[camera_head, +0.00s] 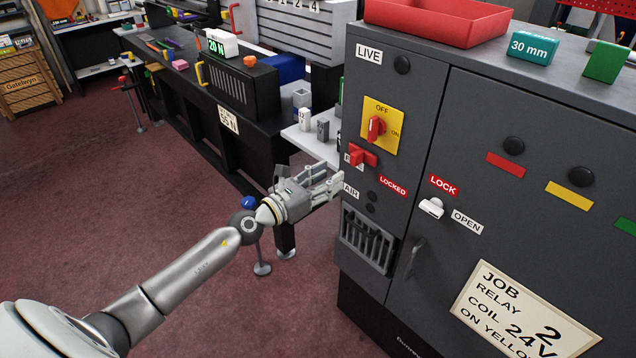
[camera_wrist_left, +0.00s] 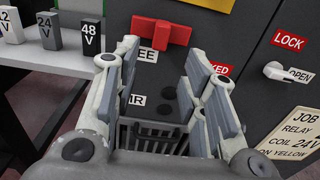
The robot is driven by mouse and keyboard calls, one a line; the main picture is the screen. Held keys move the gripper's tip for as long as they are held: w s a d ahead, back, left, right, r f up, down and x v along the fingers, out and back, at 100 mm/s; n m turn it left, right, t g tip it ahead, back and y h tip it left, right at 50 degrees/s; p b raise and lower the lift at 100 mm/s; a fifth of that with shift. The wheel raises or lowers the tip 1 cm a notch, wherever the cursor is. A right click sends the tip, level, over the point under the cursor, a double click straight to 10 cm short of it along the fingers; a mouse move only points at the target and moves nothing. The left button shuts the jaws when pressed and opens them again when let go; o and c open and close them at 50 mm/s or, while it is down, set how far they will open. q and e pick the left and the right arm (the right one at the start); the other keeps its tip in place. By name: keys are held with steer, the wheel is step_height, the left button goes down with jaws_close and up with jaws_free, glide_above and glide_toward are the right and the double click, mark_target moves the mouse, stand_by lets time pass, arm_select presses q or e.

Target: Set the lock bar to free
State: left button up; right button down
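The red lock bar (camera_head: 363,156) sits on the left front of the grey cabinet, below the yellow OFF/ON switch plate. It also shows in the left wrist view (camera_wrist_left: 176,32), lying roughly crosswise with a red block at its middle. A partly covered label reading "...EE" (camera_wrist_left: 147,54) is just below it; the red LOCKED label (camera_head: 393,186) is at its lower right. My left gripper (camera_head: 336,186) is open and empty, in front of the cabinet and a little below the bar. In the left wrist view, its fingers (camera_wrist_left: 165,60) point toward the bar, apparently without touching it. My right gripper is not in view.
The yellow plate (camera_head: 383,126) has a red rotary switch. A white door latch (camera_head: 431,208) sits between LOCK and OPEN labels. A vent grille (camera_head: 368,240) and dark door handle (camera_head: 415,259) are lower. A white shelf (camera_head: 312,146) with small blocks stands left of the cabinet.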

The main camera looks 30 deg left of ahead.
arm_select(q)
steer(key=shift+v, duration=1.4)
steer(key=s+a+f+n+g+y, duration=0.1)
steer(key=s+a+f+n+y, duration=0.1)
steer(key=f+n, duration=0.6)
steer(key=s+a+f+n+g+y, duration=0.1)
steer(key=a+f+n+y, duration=0.3)
steer(key=f, duration=0.8)
steer(key=s+f+n+g, duration=0.2)
steer(key=s+f+n, duration=0.3)
steer(key=f, duration=0.3)
steer(key=s+f+n+g, duration=0.2)
steer(key=s+f+n, duration=0.3)
steer(key=f, duration=0.4)
steer(key=s+d+f+n+g+y, duration=0.1)
steer(key=s+d+f+n+g, duration=0.2)
steer(key=s+f, duration=0.6)
steer(key=s+d+f+n+g, duration=0.1)
steer(key=s+f+n+g, duration=0.1)
steer(key=s+f+n, duration=0.6)
steer(key=s+d+f+n+g, duration=0.2)
steer(key=s+d, duration=0.1)
steer(key=s, duration=0.7)
steer(key=s+d+f+n+g, duration=0.2)
steer(key=s+d+g, duration=0.1)
steer(key=s, duration=0.8)
steer(key=shift+s+d+f+n+h, duration=0.3)
steer(key=shift+s+d+f+h, duration=0.1)
steer(key=shift+d, duration=0.45)
